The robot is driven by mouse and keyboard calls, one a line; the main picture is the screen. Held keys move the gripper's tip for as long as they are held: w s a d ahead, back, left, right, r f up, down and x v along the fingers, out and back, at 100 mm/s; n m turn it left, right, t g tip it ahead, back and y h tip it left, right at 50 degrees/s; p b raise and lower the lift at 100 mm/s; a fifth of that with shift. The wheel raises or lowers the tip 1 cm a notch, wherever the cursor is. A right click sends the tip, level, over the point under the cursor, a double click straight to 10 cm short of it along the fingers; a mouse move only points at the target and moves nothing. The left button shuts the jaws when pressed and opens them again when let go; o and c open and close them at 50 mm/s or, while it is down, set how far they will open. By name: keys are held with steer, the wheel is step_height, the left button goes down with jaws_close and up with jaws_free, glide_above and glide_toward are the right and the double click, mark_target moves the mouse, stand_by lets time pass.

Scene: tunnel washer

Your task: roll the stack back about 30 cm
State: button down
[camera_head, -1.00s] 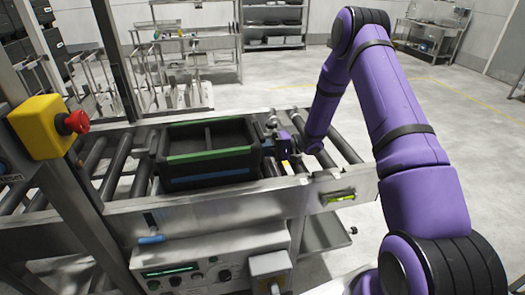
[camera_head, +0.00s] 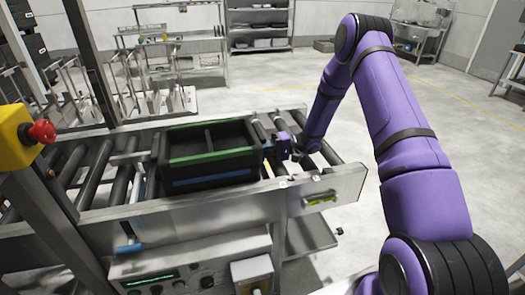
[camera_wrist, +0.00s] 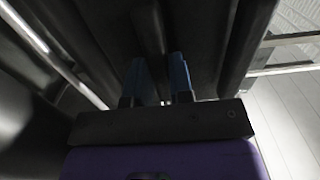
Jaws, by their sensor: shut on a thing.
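The stack (camera_head: 213,165) sits on the roller conveyor in the head view. It looks like low black crates, with a green band along the upper rim and a blue band lower down; the top is open and looks empty, with a divider. My gripper (camera_head: 284,146) is at the stack's right end, low down, shut on it. In the wrist view the blue fingers of my gripper (camera_wrist: 161,72) reach up against dark surfaces, with a dark part between them. The exact grip point is hidden in shadow.
The roller conveyor (camera_head: 228,210) has bare rollers left of the stack and a few to its right before its end. A yellow box with a red button (camera_head: 40,131) is on a post at left. A control panel (camera_head: 180,278) is below. Open floor lies right.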

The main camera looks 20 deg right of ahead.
steer(key=c, duration=0.9)
jaws_free()
steer(key=d, duration=0.7)
steer(key=s+d, duration=0.1)
steer(key=d, duration=0.2)
steer(key=shift+d, duration=0.4)
